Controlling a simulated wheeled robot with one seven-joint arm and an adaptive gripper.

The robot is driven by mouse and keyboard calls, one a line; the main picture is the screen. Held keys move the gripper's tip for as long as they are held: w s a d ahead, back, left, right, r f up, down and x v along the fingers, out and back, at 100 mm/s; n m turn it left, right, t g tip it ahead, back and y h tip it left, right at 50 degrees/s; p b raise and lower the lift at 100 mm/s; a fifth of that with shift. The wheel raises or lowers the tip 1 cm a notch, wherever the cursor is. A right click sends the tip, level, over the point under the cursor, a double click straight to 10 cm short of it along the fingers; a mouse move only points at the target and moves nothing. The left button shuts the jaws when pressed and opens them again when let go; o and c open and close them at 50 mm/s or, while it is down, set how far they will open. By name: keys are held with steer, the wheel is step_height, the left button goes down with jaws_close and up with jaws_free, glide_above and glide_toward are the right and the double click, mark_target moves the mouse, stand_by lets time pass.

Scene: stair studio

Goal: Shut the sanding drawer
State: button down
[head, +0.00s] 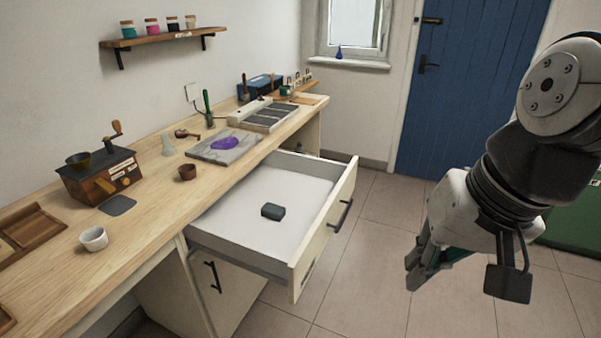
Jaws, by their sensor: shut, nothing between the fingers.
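The drawer (322,222) is pulled far out from under the wooden worktop. It has a white inside, a cream front and a black bar handle (340,215) on that front. A small dark grey block (273,211) lies on the drawer floor. A label on the front is too small to read. My gripper (412,276) is at the right, in front of the drawer front and apart from it. It points down to the left, with its fingers shut and nothing held.
The worktop (145,207) carries a wooden grinder (100,175), a white cup (94,238), a small brown bowl (187,172) and a slab with purple material (223,145). A cupboard door (225,295) is below the drawer. Tiled floor (375,255) is clear between drawer and gripper.

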steer(key=w+d+f+m+y+b, duration=0.2)
steer(key=w+f+m+y+b, duration=0.4)
steer(key=w+f+m+b, duration=0.85)
steer(key=m+t+b, duration=0.2)
steer(key=m, duration=0.4)
glide_toward(317, 252)
step_height(317, 252, down, 4)
steer(key=d, duration=0.1)
steer(key=shift+y, duration=0.4)
steer(key=shift+w+a+r+b, duration=0.15)
steer(key=shift+w+a, duration=0.2)
steer(key=shift+a, duration=0.25)
steer(key=shift+w+a+b, duration=0.15)
steer(key=shift+w+a, duration=0.2)
steer(key=shift+a, duration=0.25)
steer(key=shift+w+a+r+b, duration=0.15)
steer(key=shift+w+a, duration=0.2)
steer(key=shift+a, duration=0.3)
steer(key=shift+f, duration=0.1)
